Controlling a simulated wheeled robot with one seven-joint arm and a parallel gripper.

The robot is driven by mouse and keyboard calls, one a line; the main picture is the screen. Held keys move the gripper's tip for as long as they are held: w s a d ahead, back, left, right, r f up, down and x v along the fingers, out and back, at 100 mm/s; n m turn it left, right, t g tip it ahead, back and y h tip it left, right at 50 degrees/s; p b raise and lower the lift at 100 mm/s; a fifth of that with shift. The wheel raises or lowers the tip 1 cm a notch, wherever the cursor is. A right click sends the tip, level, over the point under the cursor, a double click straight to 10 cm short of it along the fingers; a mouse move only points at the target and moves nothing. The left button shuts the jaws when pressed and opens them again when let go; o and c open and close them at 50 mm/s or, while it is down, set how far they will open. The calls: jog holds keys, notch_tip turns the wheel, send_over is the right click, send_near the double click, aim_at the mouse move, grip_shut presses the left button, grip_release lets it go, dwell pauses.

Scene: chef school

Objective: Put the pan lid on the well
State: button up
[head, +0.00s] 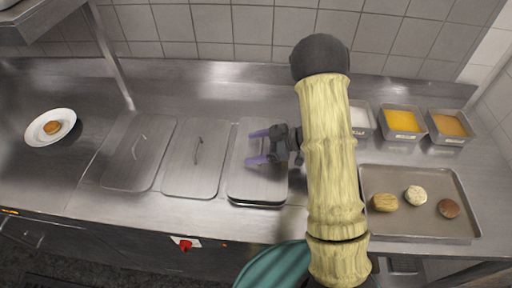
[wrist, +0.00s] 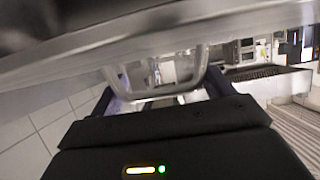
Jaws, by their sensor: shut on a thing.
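The pan lid (head: 258,186) is a flat grey metal rectangle, the rightmost of three in the head view. My gripper (head: 257,147) is over its upper part with purple fingers, shut on the lid's handle. In the wrist view the handle (wrist: 160,91) is a metal loop between the fingers, and the lid's underside or edge (wrist: 150,45) fills the top. A dark strip (head: 256,205) shows below the lid's front edge. The well's opening is hidden under the lid, and I cannot tell if the lid touches its rim.
Two other lids (head: 196,178) (head: 139,172) lie flat to the left. A plate (head: 66,118) with a round food item is at far left. Several small pans (head: 447,141) stand at back right. A tray (head: 420,227) with three round items is at right. A teal round object (head: 262,268) is in front.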

jog(key=shift+f, duration=0.3)
jog(key=shift+f, duration=0.3)
jog(key=shift+s+f, duration=0.2)
jog(key=shift+f, duration=0.15)
jog(key=o, duration=1.2)
jog(key=shift+s+f+b, duration=0.1)
jog(key=shift+f+b, duration=0.05)
jog(key=shift+b, duration=0.15)
jog(key=shift+c, duration=0.2)
jog(key=shift+r, duration=0.35)
jog(key=r+v, duration=0.1)
jog(key=v, duration=1.1)
jog(key=shift+w+b, duration=0.2)
jog(key=shift+b, duration=0.1)
